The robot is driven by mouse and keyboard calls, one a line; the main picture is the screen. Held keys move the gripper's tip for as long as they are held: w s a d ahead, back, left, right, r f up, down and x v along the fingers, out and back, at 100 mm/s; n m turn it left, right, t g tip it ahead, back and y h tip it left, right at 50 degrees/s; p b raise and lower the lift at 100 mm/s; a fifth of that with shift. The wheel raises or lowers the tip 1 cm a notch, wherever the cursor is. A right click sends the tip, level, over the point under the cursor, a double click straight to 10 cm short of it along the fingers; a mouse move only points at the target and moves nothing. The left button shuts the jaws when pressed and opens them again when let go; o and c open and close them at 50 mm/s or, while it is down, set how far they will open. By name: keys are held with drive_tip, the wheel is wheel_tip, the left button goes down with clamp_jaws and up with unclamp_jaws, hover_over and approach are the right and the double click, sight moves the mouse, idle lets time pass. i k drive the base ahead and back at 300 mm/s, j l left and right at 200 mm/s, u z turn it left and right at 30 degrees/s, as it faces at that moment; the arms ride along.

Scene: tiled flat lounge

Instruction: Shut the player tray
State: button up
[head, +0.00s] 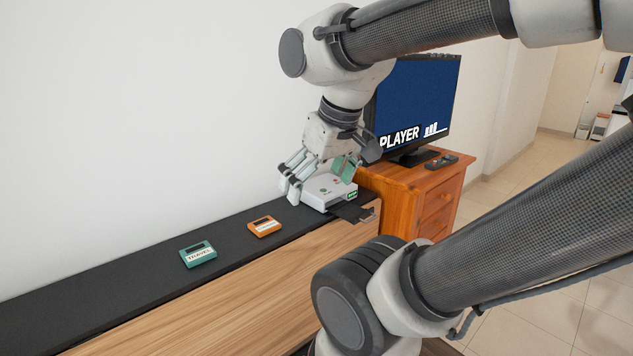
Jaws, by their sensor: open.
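The player (318,199) is a white box with small buttons on top and a green display on its front, at the far end of the black-topped bench. Its dark, flat tray (352,212) sticks out of the front, toward the bench's front edge. My gripper (320,186) is open, pointing down right above the player, with one finger at the player's left side. A green flat face shows by the right finger; I cannot tell whether it is the finger's pad or a separate thing. The fingers hide part of the player's top. Contact cannot be made out.
A teal cartridge (198,257) and an orange cartridge (264,228) lie on the bench top (120,290). A wooden cabinet (405,192) beyond carries a screen (415,100) reading "PLAYER" and a remote (441,162). Tiled floor is open at right.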

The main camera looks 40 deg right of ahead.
sight(349, 212)
drive_tip(key=z, duration=1.3)
